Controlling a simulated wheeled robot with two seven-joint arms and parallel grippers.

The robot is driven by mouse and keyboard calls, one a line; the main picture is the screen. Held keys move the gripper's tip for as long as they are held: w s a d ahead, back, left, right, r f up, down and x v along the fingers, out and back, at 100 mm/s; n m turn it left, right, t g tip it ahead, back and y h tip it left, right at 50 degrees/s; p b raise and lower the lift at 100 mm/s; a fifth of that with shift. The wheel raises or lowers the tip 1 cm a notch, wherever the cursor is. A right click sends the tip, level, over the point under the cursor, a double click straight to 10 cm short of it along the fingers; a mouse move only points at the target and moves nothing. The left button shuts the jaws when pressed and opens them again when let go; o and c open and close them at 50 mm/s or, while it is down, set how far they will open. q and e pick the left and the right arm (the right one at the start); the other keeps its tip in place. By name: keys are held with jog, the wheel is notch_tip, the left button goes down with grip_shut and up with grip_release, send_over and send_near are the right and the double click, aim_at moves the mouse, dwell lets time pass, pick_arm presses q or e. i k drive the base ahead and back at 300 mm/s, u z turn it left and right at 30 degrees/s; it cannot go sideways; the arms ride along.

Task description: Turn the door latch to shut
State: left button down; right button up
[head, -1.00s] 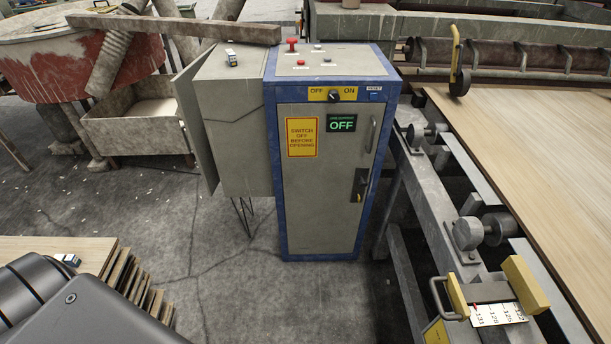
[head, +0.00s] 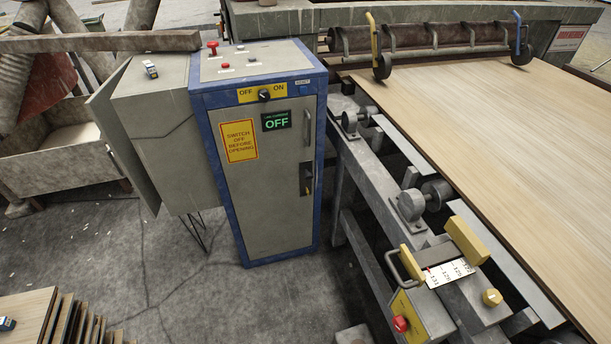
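The door latch (head: 306,178) is a dark plate with a small yellow-marked lever on the right side of the grey cabinet door (head: 262,190). The lever's exact angle is too small to tell. The door looks flush in its blue frame. A vertical handle (head: 307,128) is above the latch. The rotary switch (head: 264,95) sits between OFF and ON, and the display (head: 276,121) reads OFF in green. Neither of my grippers is in view.
A grey box (head: 160,125) stands against the cabinet's left side. The conveyor frame (head: 385,180) with rollers and a wide veneer sheet (head: 490,130) is close on the right. Stacked veneers (head: 30,315) lie at lower left. The floor before the cabinet is mostly clear.

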aim_at(307, 174)
jog(key=u, duration=0.05)
jog(key=k, duration=0.5)
jog(key=u, duration=0.95)
jog(key=i, duration=2.25)
jog(key=z, duration=1.75)
